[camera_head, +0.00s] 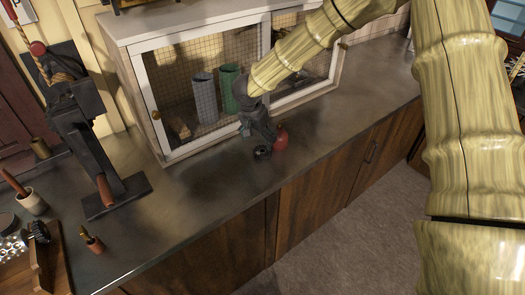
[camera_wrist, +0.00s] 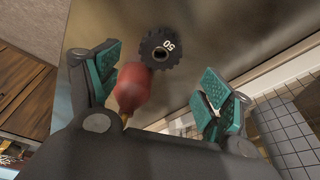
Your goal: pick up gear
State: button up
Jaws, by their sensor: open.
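The gear (camera_wrist: 147,58) is a small black toothed disc with a centre hole and a white number, lying on the dark metal counter. In the head view the gear (camera_head: 262,153) sits just in front of my gripper (camera_head: 262,134). In the wrist view my gripper (camera_wrist: 160,80) is open, with teal pads on both sides, and nothing is held. The gear lies ahead of the fingertips, nearer the left finger. A red rounded object (camera_wrist: 130,86) is between the fingers, close to the left one; it also shows in the head view (camera_head: 281,139).
A white cabinet with mesh doors (camera_head: 150,85) stands close behind my gripper, with grey and green cylinders inside. The counter's front edge is near. A black press-like tool (camera_head: 85,125) stands at left. The counter (camera_head: 195,195) between is clear.

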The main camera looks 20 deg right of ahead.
aim_at(262, 149)
jog(key=x, duration=0.2)
jog(key=shift+w+f, duration=0.2)
jog(key=shift+f, duration=0.05)
jog(key=shift+d+f+p, duration=0.15)
jog(key=shift+f+p, duration=0.3)
jog(key=shift+p+x, duration=0.7)
jog(key=shift+x, duration=1.5)
jog(key=shift+s, duration=0.15)
jog(key=c, duration=1.3)
